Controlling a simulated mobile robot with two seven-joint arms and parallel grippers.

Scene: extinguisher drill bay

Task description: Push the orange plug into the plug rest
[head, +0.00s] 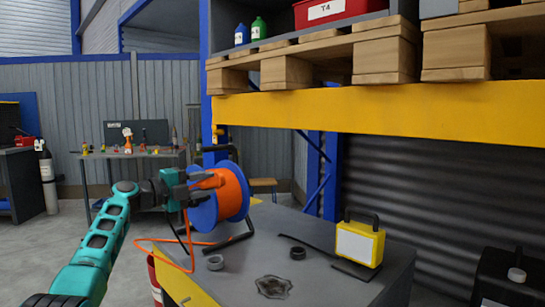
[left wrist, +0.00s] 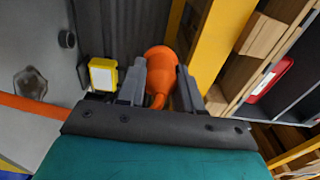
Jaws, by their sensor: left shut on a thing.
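My left gripper (head: 205,181) is shut on the orange plug (head: 212,180), in front of the cable reel (head: 233,205) in the head view. In the left wrist view the plug (left wrist: 161,60) sits between the two fingers (left wrist: 162,85), with its orange cable end toward the palm. The reel has an orange drum and blue flanges, and stands on the grey bench (head: 330,285). I cannot tell which thing is the plug rest. My right gripper is not in view.
A yellow work light (head: 360,243) with a black handle stands on the bench's right side. A dark flat patch (head: 273,287) lies near the front. An orange cable (head: 170,241) loops off the left edge. A yellow rack beam (head: 400,115) with pallets hangs overhead.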

